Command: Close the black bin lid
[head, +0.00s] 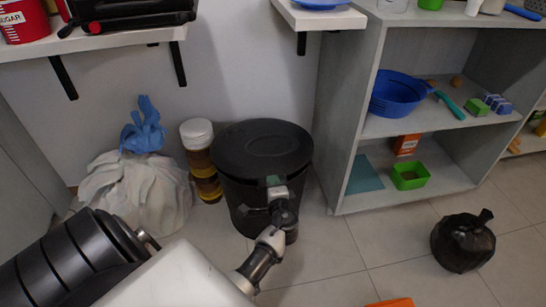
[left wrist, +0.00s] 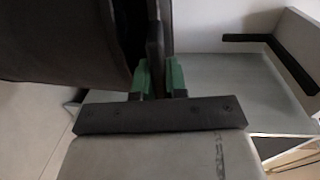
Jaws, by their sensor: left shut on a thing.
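The black bin (head: 238,196) stands on the floor against the wall, left of the shelf unit. Its round black lid (head: 258,143) lies across the top; no gap shows from above. In the left wrist view, the two green fingertips of my left gripper (left wrist: 157,78) are shut on a thin black piece (left wrist: 155,45), which looks like the edge of the lid. The dark bin side (left wrist: 70,40) fills the upper left there. My right gripper is not in view.
A white sack with a blue glove (head: 143,125) and a jar stack (head: 202,160) stand left of the bin. The grey shelf unit (head: 340,125) is close on the right. A black trash bag (head: 463,243) lies on the floor; tiles between are clear.

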